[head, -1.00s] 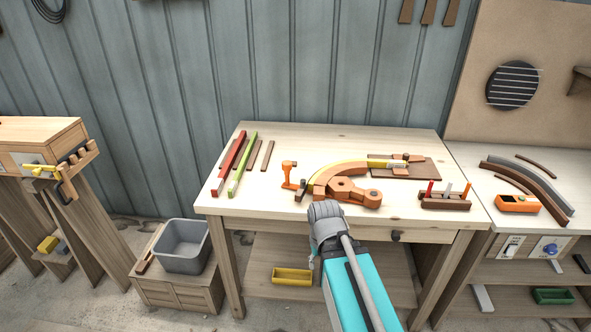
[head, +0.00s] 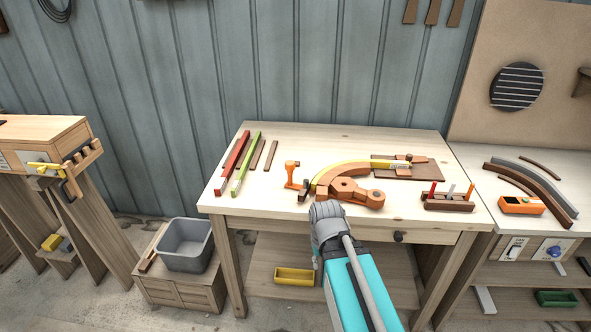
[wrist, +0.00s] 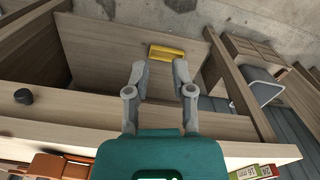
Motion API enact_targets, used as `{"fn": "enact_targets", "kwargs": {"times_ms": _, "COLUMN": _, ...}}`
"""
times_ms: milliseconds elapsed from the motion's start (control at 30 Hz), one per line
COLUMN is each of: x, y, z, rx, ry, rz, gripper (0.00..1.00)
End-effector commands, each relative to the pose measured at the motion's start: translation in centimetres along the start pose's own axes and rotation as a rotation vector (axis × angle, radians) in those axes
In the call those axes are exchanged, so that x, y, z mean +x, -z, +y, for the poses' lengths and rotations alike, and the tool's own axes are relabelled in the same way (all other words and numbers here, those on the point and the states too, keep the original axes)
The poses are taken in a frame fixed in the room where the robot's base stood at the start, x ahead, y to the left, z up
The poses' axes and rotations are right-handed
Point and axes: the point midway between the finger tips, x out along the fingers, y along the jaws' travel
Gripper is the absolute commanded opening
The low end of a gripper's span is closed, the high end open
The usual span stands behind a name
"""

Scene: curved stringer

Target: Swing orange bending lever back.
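An orange part with rounded ends (head: 352,192) lies at the near side of the curved orange form on the workbench; it looks like the bending lever, though its pivot is hard to make out. A yellow strip (head: 345,167) follows the form's curve. A small upright orange piece (head: 291,174) stands to the left; I cannot tell whether it belongs to the lever. In the wrist view my gripper (wrist: 160,70) is open and empty, its grey fingers apart in front of the bench edge. In the head view my arm hides the fingers. Orange parts (wrist: 55,167) show at the wrist view's lower left.
Red (head: 232,163) and green (head: 245,163) bars lie at the bench's left. A tool holder (head: 447,203) stands at its right. A dark knob (head: 398,236) sticks out of the front. A yellow tray (head: 294,276) lies on the lower shelf, and a grey bin (head: 186,246) stands left.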

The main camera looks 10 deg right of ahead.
Motion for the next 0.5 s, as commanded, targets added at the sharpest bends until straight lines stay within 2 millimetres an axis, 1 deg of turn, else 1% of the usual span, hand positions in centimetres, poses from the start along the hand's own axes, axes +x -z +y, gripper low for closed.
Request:
{"fn": "enact_targets", "kwargs": {"times_ms": 33, "x": -0.1, "y": 0.2, "z": 0.0, "rx": -0.010, "ry": -0.003, "rz": 0.002, "gripper": 0.13}}
{"fn": "enact_targets", "kwargs": {"times_ms": 100, "x": -0.3, "y": 0.5, "z": -0.1, "rx": -0.033, "ry": -0.011, "rz": 0.005, "gripper": 0.00}}
{"fn": "enact_targets", "kwargs": {"times_ms": 267, "x": -1.0, "y": 1.7, "z": -0.3, "rx": -0.136, "ry": -0.045, "rz": 0.017, "gripper": 0.00}}
{"fn": "enact_targets", "kwargs": {"times_ms": 367, "x": -1.7, "y": 2.9, "z": -0.5, "rx": -0.233, "ry": -0.079, "rz": 0.026, "gripper": 0.00}}
{"fn": "enact_targets", "kwargs": {"times_ms": 500, "x": -2.9, "y": 4.8, "z": -1.0, "rx": -0.406, "ry": -0.140, "rz": 0.036, "gripper": 0.00}}
